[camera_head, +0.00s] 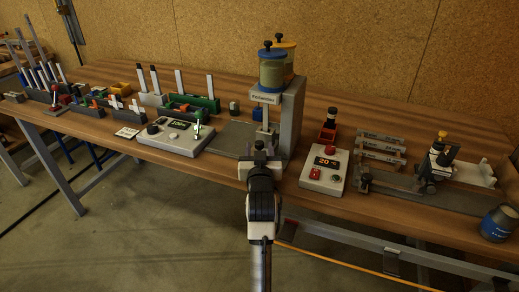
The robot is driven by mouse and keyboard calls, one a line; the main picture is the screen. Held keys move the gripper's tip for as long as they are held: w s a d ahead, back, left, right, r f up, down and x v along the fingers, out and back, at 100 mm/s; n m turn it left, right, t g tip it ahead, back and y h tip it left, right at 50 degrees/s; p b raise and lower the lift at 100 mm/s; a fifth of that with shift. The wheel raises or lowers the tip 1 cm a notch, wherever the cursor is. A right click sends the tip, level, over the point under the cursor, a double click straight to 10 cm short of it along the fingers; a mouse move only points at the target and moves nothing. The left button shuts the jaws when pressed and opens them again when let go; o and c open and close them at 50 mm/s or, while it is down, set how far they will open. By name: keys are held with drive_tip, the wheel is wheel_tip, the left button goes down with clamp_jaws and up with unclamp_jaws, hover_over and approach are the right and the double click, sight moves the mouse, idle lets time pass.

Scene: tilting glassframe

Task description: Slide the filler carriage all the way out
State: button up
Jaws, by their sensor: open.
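The filler (292,122) is a grey upright tower on the wooden bench, a little right of the middle. Two jars with blue and yellow lids stand on top, above a white label. A white nozzle-like part hangs under the label. I cannot clearly pick out the filler carriage; the low area at the tower's foot is largely hidden behind my gripper. My gripper (260,154) is in front of the tower's base, close to it, near the bench's front edge. It is open. Its fingers are small and dark here, and I cannot tell whether they touch anything.
A white control box (176,136) with a display stands left of the filler; another box (324,170) with red buttons stands right. A grey plate (231,135) lies beside the tower. Racks and bins fill the left. A clamp rig and a blue jar (497,222) are at right.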

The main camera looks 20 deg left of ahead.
sight(221, 151)
clamp_jaws()
drive_tip(key=a+b, duration=0.1)
drive_tip(key=a, duration=0.5)
drive_tip(key=a+b, duration=0.1)
drive_tip(key=a, duration=0.5)
drive_tip(key=shift+w+a+f+b, duration=0.1)
drive_tip(key=shift+w+a+b, duration=0.1)
drive_tip(key=shift+a+b, duration=0.2)
drive_tip(key=shift+a, duration=0.25)
drive_tip(key=shift+r, duration=0.2)
unclamp_jaws()
drive_tip(key=shift+a+f, duration=0.1)
drive_tip(key=shift+a, duration=0.05)
drive_tip(key=shift+s, duration=0.1)
drive_tip(key=b+v, duration=0.2)
drive_tip(key=v, duration=1.1)
drive_tip(key=shift+s, duration=0.35)
